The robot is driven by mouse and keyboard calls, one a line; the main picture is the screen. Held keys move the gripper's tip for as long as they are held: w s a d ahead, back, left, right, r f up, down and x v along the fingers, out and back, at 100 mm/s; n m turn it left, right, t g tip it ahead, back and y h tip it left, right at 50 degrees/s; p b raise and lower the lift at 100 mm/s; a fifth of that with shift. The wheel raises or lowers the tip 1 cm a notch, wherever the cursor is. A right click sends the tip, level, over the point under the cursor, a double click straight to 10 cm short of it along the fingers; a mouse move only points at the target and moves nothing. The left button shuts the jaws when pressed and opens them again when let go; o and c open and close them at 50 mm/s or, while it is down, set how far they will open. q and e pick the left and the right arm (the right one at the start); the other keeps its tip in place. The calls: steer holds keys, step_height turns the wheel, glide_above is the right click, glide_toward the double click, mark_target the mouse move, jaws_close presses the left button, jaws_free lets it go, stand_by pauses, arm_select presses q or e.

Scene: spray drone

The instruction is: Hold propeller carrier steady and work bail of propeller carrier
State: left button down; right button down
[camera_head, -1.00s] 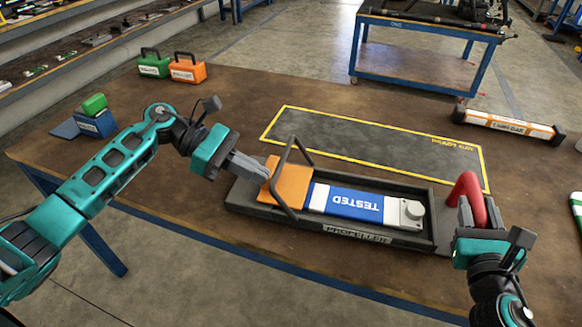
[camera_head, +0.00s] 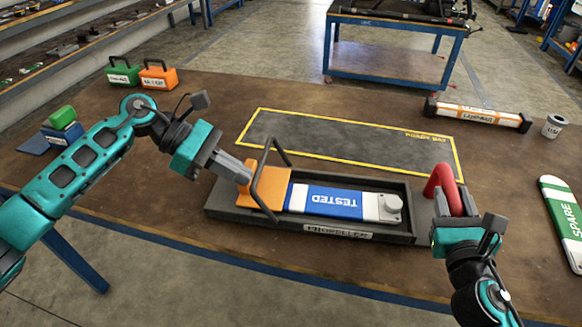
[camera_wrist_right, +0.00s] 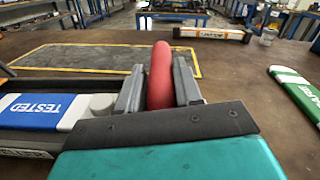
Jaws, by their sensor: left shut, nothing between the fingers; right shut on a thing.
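The propeller carrier (camera_head: 225,213) is a dark grey tray on the brown table, with a label on its front wall. A blue and white propeller (camera_head: 335,202) marked TESTED lies in it, beside an orange block (camera_head: 272,190). The dark bail (camera_head: 259,180) stands up, tilted, over the orange block. My left gripper (camera_head: 246,176) is shut and empty, its tips by the bail and orange block; contact is unclear. My right gripper (camera_head: 454,206) is shut on the red handle (camera_head: 441,180) at the carrier's right end. The handle also shows between the fingers in the right wrist view (camera_wrist_right: 160,75).
A yellow-outlined mat (camera_head: 340,140) lies clear behind the carrier. An orange-and-white tube (camera_head: 478,114) is at the back right. Green (camera_head: 122,73) and orange (camera_head: 158,75) boxes stand at the back left.

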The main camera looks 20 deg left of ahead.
arm_select(q)
steer(key=shift+d+r+y, duration=0.45)
steer(key=shift+d+y, duration=0.05)
steer(key=shift+d, duration=0.1)
arm_select(e)
steer(key=shift+a, duration=0.1)
steer(key=shift+a+r, duration=0.1)
arm_select(q)
steer(key=d+y, duration=0.5)
steer(key=d, duration=0.6)
steer(key=shift+w+r+g+y, duration=0.25)
steer(key=shift+w+g+y, duration=0.05)
steer(key=shift+w+y, duration=0.1)
arm_select(e)
steer(key=shift+s, duration=0.1)
arm_select(q)
steer(key=shift+s+d+f, duration=0.1)
steer(key=shift+s+d, duration=0.05)
arm_select(e)
steer(key=shift+a, duration=0.1)
arm_select(q)
steer(key=d+v, duration=0.1)
steer(key=v, duration=1.3)
steer(key=shift+w+d+r, duration=0.15)
steer(key=shift+w+r, duration=0.1)
steer(key=shift+w, duration=0.15)
arm_select(e)
steer(key=shift+d, duration=0.3)
